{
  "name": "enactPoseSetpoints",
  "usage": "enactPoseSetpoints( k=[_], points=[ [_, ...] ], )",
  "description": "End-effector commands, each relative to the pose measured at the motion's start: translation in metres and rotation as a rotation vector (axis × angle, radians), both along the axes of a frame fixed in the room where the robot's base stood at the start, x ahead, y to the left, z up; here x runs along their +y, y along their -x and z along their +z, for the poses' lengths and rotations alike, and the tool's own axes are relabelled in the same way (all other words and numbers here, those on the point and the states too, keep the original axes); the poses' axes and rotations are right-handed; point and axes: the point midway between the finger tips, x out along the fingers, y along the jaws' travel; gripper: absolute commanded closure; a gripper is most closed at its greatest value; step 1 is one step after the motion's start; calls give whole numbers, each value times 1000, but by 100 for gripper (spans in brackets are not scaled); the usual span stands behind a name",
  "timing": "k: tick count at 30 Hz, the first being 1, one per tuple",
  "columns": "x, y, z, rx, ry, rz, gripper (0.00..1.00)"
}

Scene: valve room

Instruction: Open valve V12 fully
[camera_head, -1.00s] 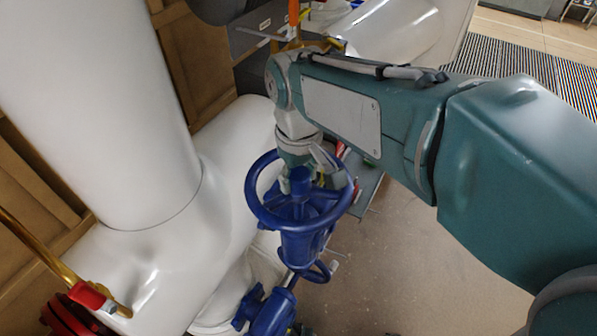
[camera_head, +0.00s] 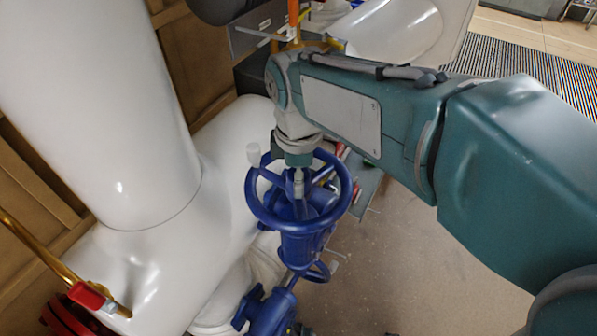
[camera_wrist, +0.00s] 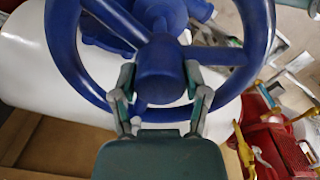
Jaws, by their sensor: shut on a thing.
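A blue handwheel (camera_head: 254,205) sits on a blue valve body (camera_head: 303,248) beside the white pipe. No V12 tag is legible. In the wrist view the wheel's rim (camera_wrist: 264,40) arches around a thick round hub (camera_wrist: 160,70) with spokes. My gripper (camera_head: 298,184) is over the middle of the wheel, inside the rim. In the wrist view its fingers (camera_wrist: 160,80) lie on the left and right sides of the hub and are shut on it. The hub hides part of the fingertips.
A large white pipe (camera_head: 105,100) fills the left side. A brass rod (camera_head: 40,248) and a red handle (camera_head: 90,296) are at lower left. Red equipment (camera_wrist: 285,150) with yellow handles (camera_wrist: 245,150) stands right of the wheel in the wrist view. Open floor (camera_head: 430,270) lies to the right.

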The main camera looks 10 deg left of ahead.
Motion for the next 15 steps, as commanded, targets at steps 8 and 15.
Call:
enactPoseSetpoints(
  k=[8, 15],
  points=[
    [0, 0, 0, 1, -1, 292, 93],
    [0, 0, 0, 2, -1, 391, 94]
  ],
)
